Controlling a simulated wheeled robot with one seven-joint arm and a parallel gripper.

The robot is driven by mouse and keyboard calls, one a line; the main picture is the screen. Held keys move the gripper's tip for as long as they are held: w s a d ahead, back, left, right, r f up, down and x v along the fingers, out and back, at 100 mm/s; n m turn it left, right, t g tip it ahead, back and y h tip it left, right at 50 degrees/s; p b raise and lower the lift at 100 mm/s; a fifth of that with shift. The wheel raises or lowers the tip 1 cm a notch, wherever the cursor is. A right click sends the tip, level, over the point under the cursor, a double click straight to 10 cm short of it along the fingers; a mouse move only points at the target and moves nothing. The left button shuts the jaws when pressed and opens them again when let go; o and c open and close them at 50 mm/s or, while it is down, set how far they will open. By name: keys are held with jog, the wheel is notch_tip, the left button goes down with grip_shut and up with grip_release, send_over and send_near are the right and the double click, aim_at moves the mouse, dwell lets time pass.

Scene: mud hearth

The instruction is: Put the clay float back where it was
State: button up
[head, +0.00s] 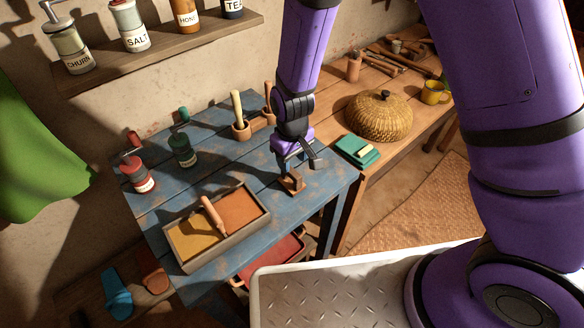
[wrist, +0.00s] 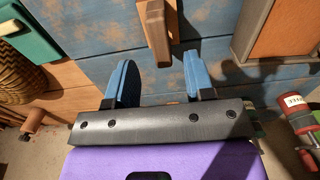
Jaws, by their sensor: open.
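A small brown wooden tool with a block and a raised bar, which looks like the clay float (head: 291,184), lies on the blue table (head: 318,194) near its right end. My gripper (head: 300,167) is right above it and open, with nothing held. In the wrist view the wooden tool (wrist: 155,32) lies just past the two blue fingertips (wrist: 160,63), in line with the gap between them. A two-part tray (head: 181,261) with yellow and orange-brown fill stands to the left. A wooden-handled tool (head: 212,214) lies across its divider.
Red (head: 138,175) and green (head: 182,150) grinders stand at the back left of the table. A mortar with pestle (head: 240,128) stands behind. A green box (head: 357,150) and woven dome (head: 379,116) are on the wooden bench at right. Blue tabletop is bare around the float.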

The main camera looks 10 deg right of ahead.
jog(key=shift+r, duration=3.1)
notch_tip(320, 180, up, 12)
jog(key=m+t+y, duration=0.1)
jog(key=m, duration=0.1)
send_over(293, 171)
jog(key=d, duration=0.6)
jog(key=s+d+r+m+t, duration=0.1)
jog(key=s+d+r, duration=0.3)
jog(key=d+r, duration=0.5)
jog(key=s+d+r+m+t, duration=0.1)
jog(key=s+d+r+m, duration=0.1)
jog(key=s+d+r, duration=0.2)
jog(key=s+d+r+m+t+h, duration=0.1)
jog(key=s+d+r, duration=0.4)
jog(key=s, duration=0.5)
jog(key=shift+s+r+m+t, duration=0.2)
jog(key=shift+r+m+t, duration=0.2)
jog(key=shift+r+t, duration=0.35)
jog(key=shift+d+r, duration=0.1)
